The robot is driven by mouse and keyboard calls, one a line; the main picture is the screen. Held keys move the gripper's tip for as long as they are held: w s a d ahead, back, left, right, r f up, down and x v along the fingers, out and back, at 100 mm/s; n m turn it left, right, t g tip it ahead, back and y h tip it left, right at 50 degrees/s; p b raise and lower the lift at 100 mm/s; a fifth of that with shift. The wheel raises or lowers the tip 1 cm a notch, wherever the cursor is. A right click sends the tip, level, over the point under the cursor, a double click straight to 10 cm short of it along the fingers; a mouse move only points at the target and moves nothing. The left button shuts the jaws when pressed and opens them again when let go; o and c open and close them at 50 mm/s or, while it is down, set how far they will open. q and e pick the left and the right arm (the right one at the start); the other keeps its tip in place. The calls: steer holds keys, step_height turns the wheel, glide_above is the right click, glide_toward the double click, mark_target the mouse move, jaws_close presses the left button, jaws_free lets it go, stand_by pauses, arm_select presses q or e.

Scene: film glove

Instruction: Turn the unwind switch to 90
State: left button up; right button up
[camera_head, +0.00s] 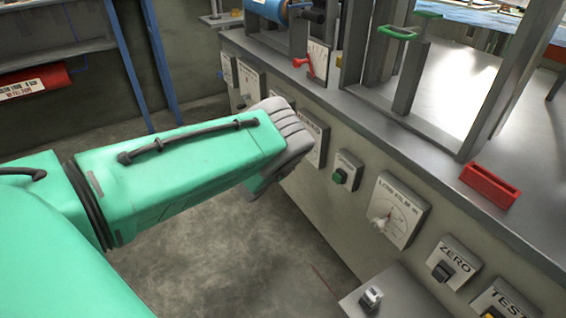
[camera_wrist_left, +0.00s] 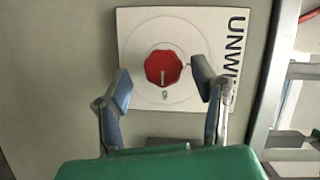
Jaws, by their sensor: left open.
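The unwind switch is a red many-sided knob (camera_wrist_left: 163,66) on a white square plate (camera_wrist_left: 222,22) in the left wrist view. The lettering "UNWI..." runs sideways along the plate's right side and is partly covered. A pale line on the knob points down in the picture, toward a small mark on the dial. My left gripper (camera_wrist_left: 163,82) is open, with one finger on each side of the knob; I cannot tell whether they touch it. In the head view my left wrist (camera_head: 285,130) is against the panel front and hides the knob and fingers. My right gripper is out of view.
Along the panel are a green-button plate (camera_head: 347,168), a low film dial (camera_head: 398,210), a zero switch (camera_head: 453,262) and a test plate (camera_head: 500,303). A red lever (camera_head: 302,63) and a red holder (camera_head: 490,185) are on the machine top. Open floor (camera_head: 250,260) lies below my arm.

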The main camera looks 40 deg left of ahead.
arm_select(q)
steer(key=s, duration=1)
steer(key=shift+r, duration=0.35)
steer(key=shift+w, duration=0.1)
steer(key=s+d+f+n+g, duration=0.3)
steer(key=s+n+g, duration=0.1)
steer(key=s, duration=0.5)
steer(key=s+d+f+n+g+y, duration=0.1)
steer(key=s+d+f+n+g, duration=0.3)
steer(key=s, duration=0.5)
steer(key=s+d+f+n+g, duration=0.2)
steer(key=s+n+g, duration=0.3)
steer(key=s, duration=0.4)
steer(key=s+d+r+n+g+h, duration=0.1)
steer(key=s+d+r+n+g, duration=0.2)
steer(key=s+d, duration=0.5)
step_height(320, 180, up, 12)
steer(key=s+a+p, duration=0.1)
steer(key=a+p, duration=0.1)
steer(key=p, duration=1.1)
steer(key=shift+s+a+r+m, duration=0.2)
steer(key=shift+s+a+m, duration=0.05)
steer(key=shift+m, duration=0.15)
steer(key=shift+w, duration=0.1)
